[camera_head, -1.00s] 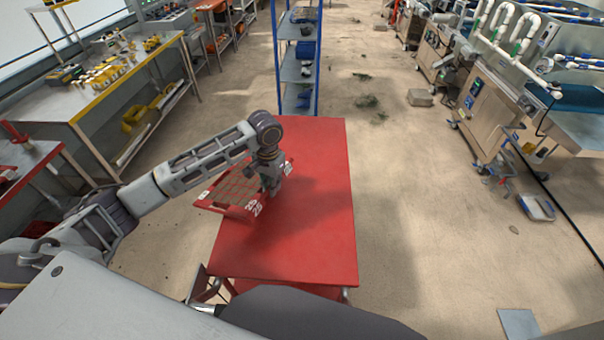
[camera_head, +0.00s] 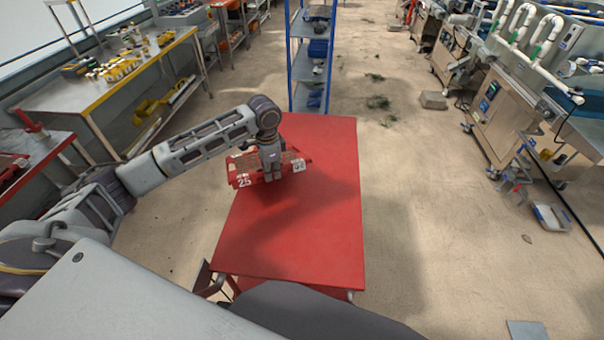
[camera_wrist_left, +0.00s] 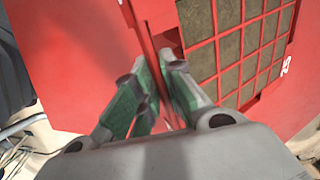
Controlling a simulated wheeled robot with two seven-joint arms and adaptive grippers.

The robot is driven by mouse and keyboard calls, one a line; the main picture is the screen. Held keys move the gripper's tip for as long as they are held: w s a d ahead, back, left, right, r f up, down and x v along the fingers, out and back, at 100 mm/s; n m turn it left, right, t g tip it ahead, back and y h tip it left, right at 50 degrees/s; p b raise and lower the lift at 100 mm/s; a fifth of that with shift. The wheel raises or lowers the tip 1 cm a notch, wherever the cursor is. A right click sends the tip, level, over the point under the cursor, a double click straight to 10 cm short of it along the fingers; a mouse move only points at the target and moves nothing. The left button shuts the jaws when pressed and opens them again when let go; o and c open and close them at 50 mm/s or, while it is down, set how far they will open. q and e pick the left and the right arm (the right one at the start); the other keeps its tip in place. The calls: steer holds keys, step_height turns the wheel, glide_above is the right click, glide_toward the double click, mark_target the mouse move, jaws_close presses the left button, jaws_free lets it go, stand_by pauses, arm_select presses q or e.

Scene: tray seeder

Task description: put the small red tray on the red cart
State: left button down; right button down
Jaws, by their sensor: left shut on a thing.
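The small red tray (camera_head: 242,181) has a grid of cells filled with brown material and white "25" marks. It is over the far left part of the red cart's top (camera_head: 300,230), its left end reaching past the cart's left edge. My left gripper (camera_head: 271,176) is shut on the tray's near rim, seen from above. In the left wrist view the green-padded fingers (camera_wrist_left: 160,98) pinch the tray's wall, with the tray grid (camera_wrist_left: 240,45) beyond them. I cannot tell whether the tray touches the cart top. My right gripper is not in view.
A blue shelf rack (camera_head: 310,60) stands just beyond the cart. A yellow-edged workbench (camera_head: 110,75) is at left, and machines with white pipes (camera_head: 510,95) are at right. The cart's near and right top is clear; open floor lies to its right.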

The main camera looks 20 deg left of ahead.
arm_select(q)
steer(key=m, duration=0.1)
steer(key=a+m, duration=0.1)
steer(key=m, duration=0.3)
steer(key=shift+w+a+r, duration=0.25)
steer(key=shift+w+r, duration=0.05)
steer(key=shift+w, duration=0.05)
steer(key=shift+w+a+r+m, duration=0.1)
steer(key=shift+a+m, duration=0.1)
steer(key=shift+m, duration=1)
steer(key=shift+w+a+m, duration=0.1)
steer(key=shift+a+m, duration=0.05)
steer(key=shift+m, duration=1.05)
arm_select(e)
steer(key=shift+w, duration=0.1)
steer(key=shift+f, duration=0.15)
